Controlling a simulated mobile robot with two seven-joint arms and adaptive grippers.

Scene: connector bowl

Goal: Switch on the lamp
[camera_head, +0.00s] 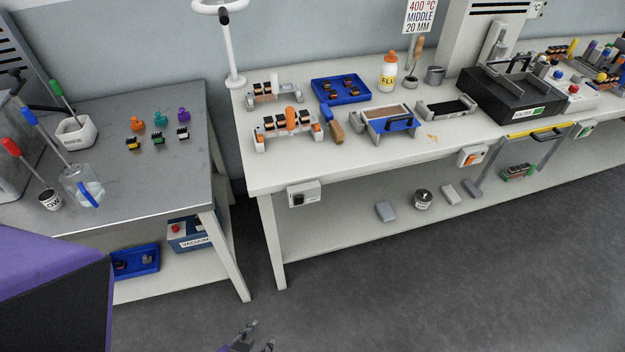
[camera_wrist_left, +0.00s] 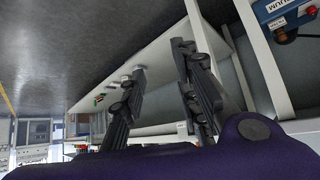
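The white lamp (camera_head: 231,50) stands at the back left corner of the white workbench, its head cut off by the top edge of the head view. A small white box with a dark switch (camera_head: 303,193) hangs on the bench's front edge at the left; I cannot tell whether it belongs to the lamp. My left gripper (camera_head: 252,343) is at the bottom edge of the head view, low in front of the bench and apart from the box and lamp. In the left wrist view its two dark fingers (camera_wrist_left: 160,60) are spread with nothing between them. My right gripper is not seen.
A grey table (camera_head: 100,200) with tools stands left. The workbench (camera_head: 350,160) holds fixtures, a blue tray (camera_head: 341,89) and a bottle (camera_head: 388,72). Another switch box (camera_head: 472,156) hangs farther right. A lower shelf (camera_head: 330,225) carries small items. The floor in front is clear.

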